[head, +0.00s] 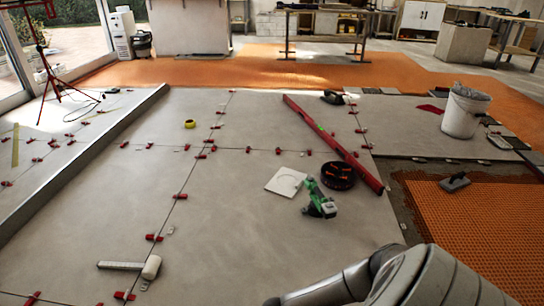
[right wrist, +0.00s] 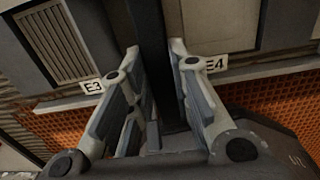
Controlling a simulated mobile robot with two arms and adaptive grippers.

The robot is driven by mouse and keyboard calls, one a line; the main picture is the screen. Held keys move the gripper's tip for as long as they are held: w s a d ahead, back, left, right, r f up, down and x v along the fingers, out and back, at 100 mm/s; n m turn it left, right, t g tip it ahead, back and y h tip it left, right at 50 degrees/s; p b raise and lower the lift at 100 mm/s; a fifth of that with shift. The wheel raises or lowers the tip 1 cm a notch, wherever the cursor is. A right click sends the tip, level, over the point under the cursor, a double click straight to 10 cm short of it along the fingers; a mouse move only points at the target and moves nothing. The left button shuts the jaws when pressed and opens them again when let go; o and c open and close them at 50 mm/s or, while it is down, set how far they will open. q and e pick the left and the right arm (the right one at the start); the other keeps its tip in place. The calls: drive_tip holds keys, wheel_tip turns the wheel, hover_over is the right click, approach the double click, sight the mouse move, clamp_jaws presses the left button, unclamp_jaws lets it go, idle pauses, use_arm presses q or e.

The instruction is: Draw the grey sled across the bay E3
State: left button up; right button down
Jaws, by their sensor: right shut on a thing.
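In the right wrist view my right gripper (right wrist: 154,50) is shut on a dark upright bar (right wrist: 148,22) that runs between its fingers. I cannot tell whether this bar belongs to the grey sled. A white tag reading E3 (right wrist: 92,86) shows left of the fingers, and a tag reading E4 (right wrist: 215,64) shows right of them. Orange matting shows below both tags. In the head view only my right arm shows at the lower right; its gripper is out of that picture. My left gripper is in neither view.
Large grey tiles (head: 265,225) with red clips along their joints cover the floor. A white bucket (head: 461,113) and trowel (head: 453,182) are right.

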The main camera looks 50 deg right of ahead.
drive_tip(key=c, duration=1.3)
unclamp_jaws()
wheel_tip(320, 180, up, 12)
